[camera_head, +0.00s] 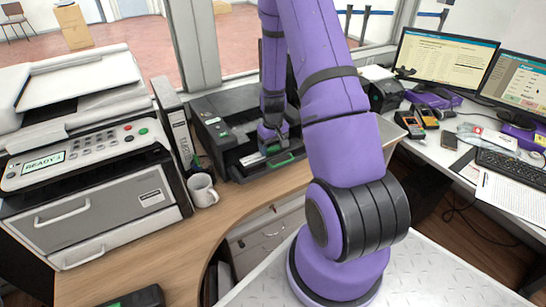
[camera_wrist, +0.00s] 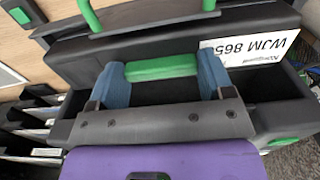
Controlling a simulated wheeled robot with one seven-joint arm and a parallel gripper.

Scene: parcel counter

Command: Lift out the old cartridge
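The dark printer (camera_head: 218,128) stands open on the desk, with a green handle (camera_head: 283,161) on its front part; that handle also shows at the top of the wrist view (camera_wrist: 150,28). The old cartridge's green grip bar (camera_wrist: 161,67) sits in the dark opening. My gripper (camera_wrist: 160,70) reaches down into the printer in the head view (camera_head: 271,136). Its two blue fingers meet the two ends of the green bar, so it looks shut on it. The cartridge body below the bar is mostly hidden by my gripper and in shadow.
A white mug (camera_head: 201,189) and an upright grey file box (camera_head: 174,122) stand close left of the printer. A large printer (camera_head: 90,180) fills the left. A label printer (camera_head: 384,94) and monitors (camera_head: 444,55) stand at right.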

